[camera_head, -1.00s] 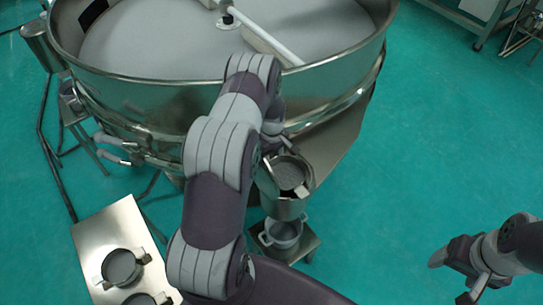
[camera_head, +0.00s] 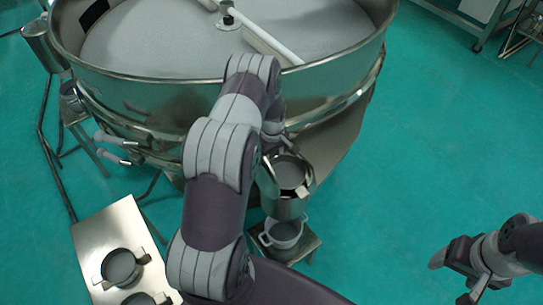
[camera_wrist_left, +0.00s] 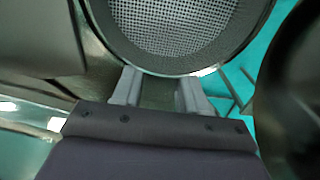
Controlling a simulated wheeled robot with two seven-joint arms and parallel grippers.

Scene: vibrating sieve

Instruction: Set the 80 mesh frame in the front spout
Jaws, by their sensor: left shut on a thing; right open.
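The mesh frame (camera_head: 291,172), a round grey sieve, sits in the mouth of the front spout (camera_head: 284,203), a shiny metal cylinder at the machine's side. Whether it is fully seated I cannot tell. My left gripper (camera_head: 274,143) is at the far side of the spout, partly hidden by my own arm. In the left wrist view my left gripper (camera_wrist_left: 158,92) is shut at the near rim of the mesh frame (camera_wrist_left: 175,25). No mesh number is readable. My right gripper (camera_head: 450,280) is open and empty at the lower right, away from the spout.
The large round sieve machine (camera_head: 150,120) fills the top.

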